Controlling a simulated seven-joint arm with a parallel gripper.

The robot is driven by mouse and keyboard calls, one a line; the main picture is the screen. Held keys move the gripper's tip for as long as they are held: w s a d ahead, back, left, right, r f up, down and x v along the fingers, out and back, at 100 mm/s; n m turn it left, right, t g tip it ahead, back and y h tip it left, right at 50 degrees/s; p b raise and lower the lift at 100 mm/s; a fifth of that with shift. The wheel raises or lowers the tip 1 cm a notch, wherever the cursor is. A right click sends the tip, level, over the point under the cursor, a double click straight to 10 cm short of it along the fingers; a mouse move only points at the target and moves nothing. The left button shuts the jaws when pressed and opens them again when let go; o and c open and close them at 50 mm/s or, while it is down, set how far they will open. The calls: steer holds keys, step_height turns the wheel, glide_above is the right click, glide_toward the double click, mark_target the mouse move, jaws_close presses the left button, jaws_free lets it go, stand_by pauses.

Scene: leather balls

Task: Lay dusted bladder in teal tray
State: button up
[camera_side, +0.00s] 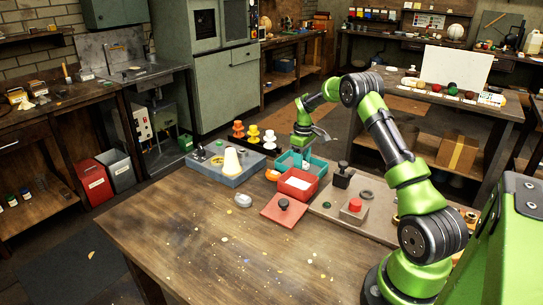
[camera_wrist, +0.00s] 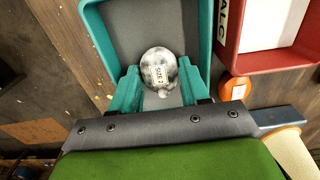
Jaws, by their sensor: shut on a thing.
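The dusted bladder (camera_wrist: 158,64) is a whitish, grey-mottled ball with a small printed label, seen in the wrist view. My gripper (camera_wrist: 159,74) is shut on it, with one teal finger on each side. The teal tray (camera_wrist: 98,30) has a grey floor, and the bladder shows within its outline, toward the near end. I cannot tell whether the bladder touches the tray floor.
A red tray marked TALC (camera_wrist: 232,40) stands close to the right of the teal tray, with an orange item (camera_wrist: 233,90) near it.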

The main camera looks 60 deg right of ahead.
steer(key=shift+f, duration=0.15)
steer(key=o, duration=1.1)
steer(key=shift+c, duration=0.2)
step_height(320, 180, up, 12)
steer(key=s+a+r+m+t, duration=0.1)
steer(key=s+a+r+t, duration=0.1)
steer(key=a+r, duration=0.65)
steer(key=s+a+r+m+t, duration=0.15)
steer(key=a+r, duration=0.35)
steer(key=a, duration=0.7)
steer(key=s+a+f+m+t+y, duration=0.1)
steer(key=s+a+f+t+y, duration=0.1)
steer(key=s+a, duration=1.3)
steer(key=shift+s+a+f+t, duration=0.15)
steer(key=shift+s+t, duration=0.6)
steer(key=shift+t, duration=0.1)
